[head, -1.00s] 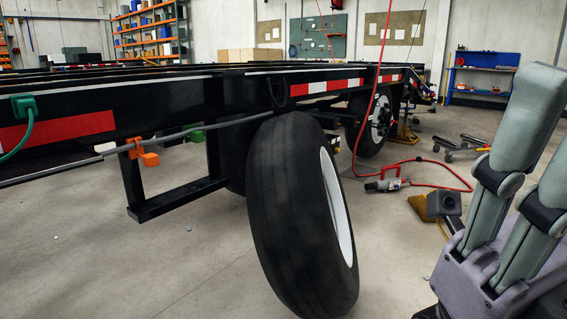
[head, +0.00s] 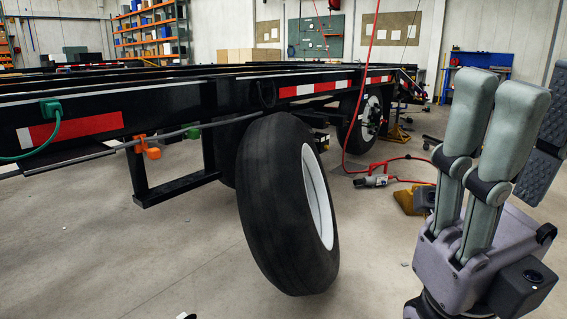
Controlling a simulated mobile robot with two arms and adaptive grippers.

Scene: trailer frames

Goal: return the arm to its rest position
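My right gripper (head: 534,108) stands at the right side of the head view with its grey-green fingers pointing up. Two fingers are side by side, and a third with a dark ridged pad shows behind them at the right edge. The fingers are spread and nothing is seen between them. It is apart from the tire and the trailer frame. My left gripper is not in view.
A loose tire (head: 284,200) leans beside the black trailer frame (head: 170,104). A red hose joins an air tool (head: 371,181) on the floor near a yellow wheel chock (head: 408,201). Orange shelves (head: 150,35) and a blue workbench (head: 480,68) stand behind.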

